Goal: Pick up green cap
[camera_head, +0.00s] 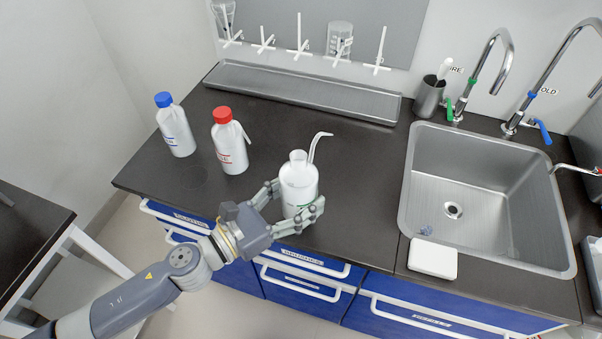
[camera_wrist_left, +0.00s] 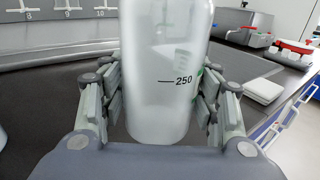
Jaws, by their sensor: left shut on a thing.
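A white wash bottle (camera_head: 299,185) with an open neck and a bent spout stands near the counter's front edge. My left gripper (camera_head: 294,209) is shut on its body. In the left wrist view the bottle (camera_wrist_left: 165,75) fills the middle, with a "250" mark, between the two fingers of the left gripper (camera_wrist_left: 163,105). A trace of green label shows on the bottle's side. I see no green cap in either view. My right gripper is not in view.
A blue-capped bottle (camera_head: 175,126) and a red-capped bottle (camera_head: 229,143) stand to the left. A steel sink (camera_head: 485,190) with taps lies to the right, a white block (camera_head: 432,259) at its front edge. A metal tray (camera_head: 300,92) runs along the back.

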